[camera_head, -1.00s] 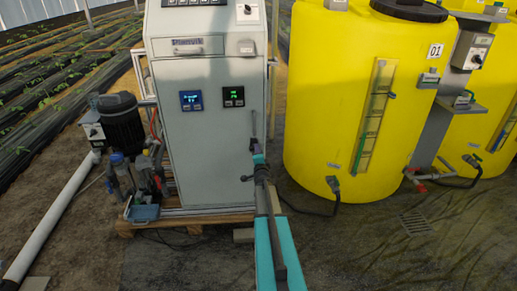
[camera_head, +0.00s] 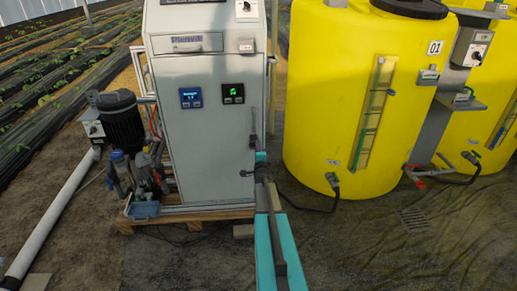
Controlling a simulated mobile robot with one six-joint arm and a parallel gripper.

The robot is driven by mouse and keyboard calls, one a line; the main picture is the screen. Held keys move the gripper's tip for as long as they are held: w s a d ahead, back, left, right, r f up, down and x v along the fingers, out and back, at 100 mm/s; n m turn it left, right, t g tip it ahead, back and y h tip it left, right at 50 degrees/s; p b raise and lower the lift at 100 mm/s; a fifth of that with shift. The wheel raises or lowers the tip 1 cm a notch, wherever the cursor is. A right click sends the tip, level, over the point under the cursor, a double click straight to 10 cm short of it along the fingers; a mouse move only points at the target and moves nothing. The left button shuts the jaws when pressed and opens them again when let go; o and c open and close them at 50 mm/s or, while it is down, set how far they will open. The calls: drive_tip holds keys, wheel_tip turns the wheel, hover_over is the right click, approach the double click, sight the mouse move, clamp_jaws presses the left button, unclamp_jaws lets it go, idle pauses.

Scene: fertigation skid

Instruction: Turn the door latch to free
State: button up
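The grey control cabinet (camera_head: 208,135) stands upright on a pallet, its front door facing me and looking closed. A narrow grey upright part (camera_head: 253,121), perhaps the door latch handle, shows along the door's right edge. My teal arm reaches up from the bottom of the picture to this edge. My gripper (camera_head: 253,143) is at the lower end of the upright part, seen from behind and very small. I cannot tell whether it touches the latch, or whether its fingers are open or shut. My wrist hides part of the door edge.
Yellow tanks (camera_head: 345,100) stand close to the right of the cabinet, with a narrow gap between. A dark pump motor (camera_head: 121,122) and a white pipe (camera_head: 52,215) are at the left. The pallet (camera_head: 185,220) sticks out under the cabinet. A hose lies by the front tank.

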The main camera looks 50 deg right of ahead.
drive_tip(key=shift+a+r, duration=0.1)
idle(0.3)
drive_tip(key=v, duration=1.3)
drive_tip(key=shift+s+a, duration=0.2)
drive_tip(key=shift+s, duration=0.05)
idle(0.7)
